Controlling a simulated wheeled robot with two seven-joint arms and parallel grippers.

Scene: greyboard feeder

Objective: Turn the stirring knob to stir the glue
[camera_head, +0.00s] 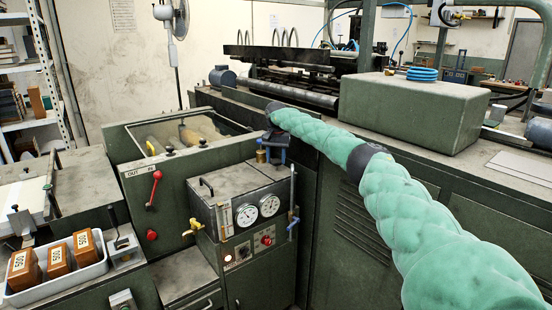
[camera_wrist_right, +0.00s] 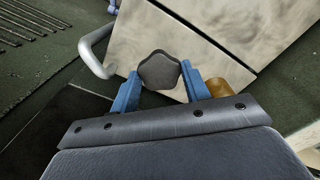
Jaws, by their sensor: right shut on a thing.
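The stirring knob (camera_wrist_right: 158,70) is dark and lobed. In the right wrist view it sits between the two blue fingers of my right gripper (camera_wrist_right: 160,88), which is shut on it. In the head view my right gripper (camera_head: 273,149) points down at the back of the glue box's metal top (camera_head: 236,180); the knob is hidden there by the gripper. My left gripper is not in view.
A brass fitting (camera_wrist_right: 228,88) is close beside one finger. A metal handle (camera_wrist_right: 92,50) curves up on the other side. Two round gauges (camera_head: 258,210) are on the box front. A red lever (camera_head: 155,188) stands left. A green machine housing (camera_head: 415,108) is at right.

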